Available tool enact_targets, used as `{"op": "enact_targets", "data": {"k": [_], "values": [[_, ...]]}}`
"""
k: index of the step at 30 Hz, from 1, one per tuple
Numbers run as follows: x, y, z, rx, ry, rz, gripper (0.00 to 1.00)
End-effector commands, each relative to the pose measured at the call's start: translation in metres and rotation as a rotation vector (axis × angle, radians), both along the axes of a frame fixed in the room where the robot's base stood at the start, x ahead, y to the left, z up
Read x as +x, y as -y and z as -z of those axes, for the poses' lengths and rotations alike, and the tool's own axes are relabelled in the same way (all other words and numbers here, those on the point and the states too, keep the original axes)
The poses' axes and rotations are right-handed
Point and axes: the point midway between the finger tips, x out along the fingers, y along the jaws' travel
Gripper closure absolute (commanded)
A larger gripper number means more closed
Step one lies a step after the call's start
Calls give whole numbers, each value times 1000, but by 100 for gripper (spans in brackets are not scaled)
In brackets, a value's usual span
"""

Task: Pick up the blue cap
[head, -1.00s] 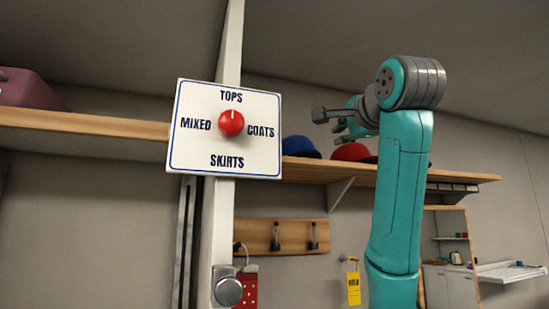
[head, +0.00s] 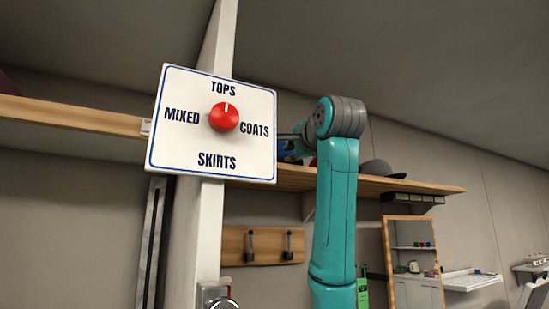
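The blue cap (head: 286,151) is on the wooden shelf, just right of the sign board. Only a small part of it shows, between the sign's edge and my arm. My gripper (head: 291,138) is at about the cap's height in the picture, mostly hidden behind my arm's joint and close to the sign's edge. Its fingers cannot be made out, so I cannot tell whether it touches the cap or is open or shut.
A sign board (head: 213,88) with a red knob (head: 224,117) stands on a white post in front of the shelf (head: 420,188). A sliver of a red cap (head: 313,162) shows beside my arm. A grey cap (head: 381,168) sits farther right. Hooks (head: 262,245) hang below.

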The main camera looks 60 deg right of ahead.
Motion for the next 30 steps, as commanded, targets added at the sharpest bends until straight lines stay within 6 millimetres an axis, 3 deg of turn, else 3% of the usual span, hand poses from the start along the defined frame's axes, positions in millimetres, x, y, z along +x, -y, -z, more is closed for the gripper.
{"op": "enact_targets", "data": {"k": [9,16,18,19,30], "values": [[26,23,-4,1,-1,-1,84],[27,24,-4,0,0,-1,84],[27,24,-4,0,0,-1,99],[27,24,-4,0,0,-1,100],[27,24,-4,0,0,0,100]]}}
